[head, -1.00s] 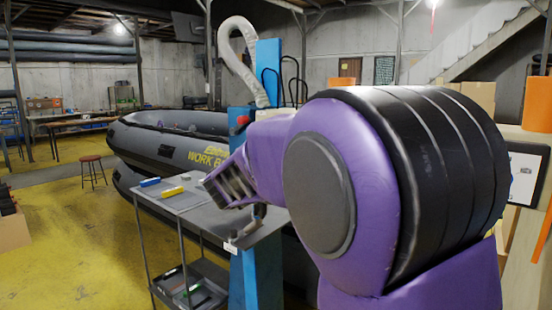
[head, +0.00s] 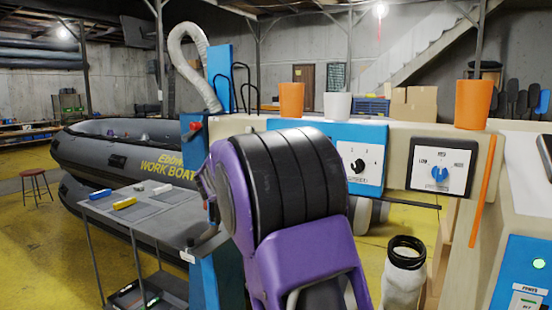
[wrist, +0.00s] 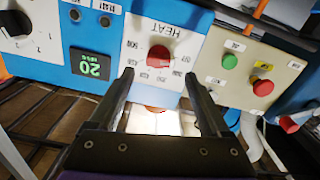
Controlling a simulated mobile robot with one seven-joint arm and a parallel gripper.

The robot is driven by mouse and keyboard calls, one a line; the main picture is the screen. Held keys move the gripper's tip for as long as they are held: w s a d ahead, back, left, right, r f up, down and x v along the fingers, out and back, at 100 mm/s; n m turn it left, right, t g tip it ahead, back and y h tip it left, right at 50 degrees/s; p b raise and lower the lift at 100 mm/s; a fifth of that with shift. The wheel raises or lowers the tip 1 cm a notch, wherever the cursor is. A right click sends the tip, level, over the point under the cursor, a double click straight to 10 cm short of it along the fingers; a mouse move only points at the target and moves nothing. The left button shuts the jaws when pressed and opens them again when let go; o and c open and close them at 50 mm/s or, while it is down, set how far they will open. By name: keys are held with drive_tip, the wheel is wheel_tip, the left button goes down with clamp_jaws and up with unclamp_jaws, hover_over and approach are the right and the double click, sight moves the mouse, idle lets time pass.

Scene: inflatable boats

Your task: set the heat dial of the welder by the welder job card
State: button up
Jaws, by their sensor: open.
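The heat dial (wrist: 158,55) is a red knob on a white plate marked HEAT, on the blue front of the welder (wrist: 113,45) in the wrist view. Small numbers ring it; its exact setting is too small to tell. My gripper (wrist: 158,76) is open and empty, its two fingers pointing towards the panel, one on each side just below the dial in the picture. I see no contact with the dial. In the head view my arm hides the gripper and the heat dial. I cannot make out the job card.
In the wrist view a green display (wrist: 92,67) reads 20, beside a black knob (wrist: 15,23). A green button (wrist: 230,61) and red button (wrist: 263,87) are to the right. The head view shows a blue selector knob (head: 440,174), cups on the beam and a side table (head: 150,215).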

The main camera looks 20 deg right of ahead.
drive_tip(key=shift+x, duration=2)
clamp_jaws()
